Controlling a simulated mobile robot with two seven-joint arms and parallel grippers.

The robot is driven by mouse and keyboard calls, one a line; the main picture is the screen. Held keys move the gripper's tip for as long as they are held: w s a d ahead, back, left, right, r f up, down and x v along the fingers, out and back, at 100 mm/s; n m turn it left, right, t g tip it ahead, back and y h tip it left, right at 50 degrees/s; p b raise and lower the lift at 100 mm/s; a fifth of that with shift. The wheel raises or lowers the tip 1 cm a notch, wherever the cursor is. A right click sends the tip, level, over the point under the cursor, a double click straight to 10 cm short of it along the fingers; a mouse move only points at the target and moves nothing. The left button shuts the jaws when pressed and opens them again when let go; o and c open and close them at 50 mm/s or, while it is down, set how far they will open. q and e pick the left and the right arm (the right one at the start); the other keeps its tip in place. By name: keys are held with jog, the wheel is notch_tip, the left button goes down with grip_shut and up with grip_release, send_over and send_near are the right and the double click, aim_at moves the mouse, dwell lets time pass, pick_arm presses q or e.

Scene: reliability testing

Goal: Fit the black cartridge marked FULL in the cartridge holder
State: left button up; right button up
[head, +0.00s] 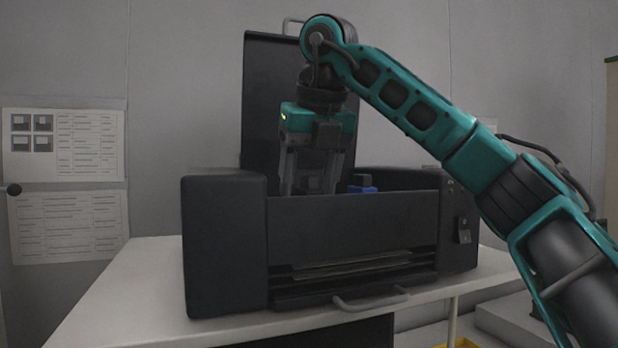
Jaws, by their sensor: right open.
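A large black printer (352,220) stands on a white table with its lid (268,95) raised at the back. My right gripper (314,186) points down into the printer's open top, behind the front wall. Its fingers are apart, and their tips are at least partly hidden by that wall. A small blue part (362,189) shows just right of the fingers inside the printer. The cartridge holder and any black cartridge marked FULL cannot be made out; the printer's inside is hidden by its front wall. My left gripper is not in view.
The white table (130,290) has free room left of the printer. A handle (370,301) sticks out at the printer's front, below a paper slot. Printed sheets (65,145) hang on the grey wall. Grey boxes (508,318) are low at the right.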

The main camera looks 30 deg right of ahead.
jog(key=shift+r, duration=0.1)
jog(key=shift+s+r, duration=0.15)
jog(key=shift+r, duration=0.2)
jog(key=v, duration=1.2)
jog(key=shift+p, duration=0.45)
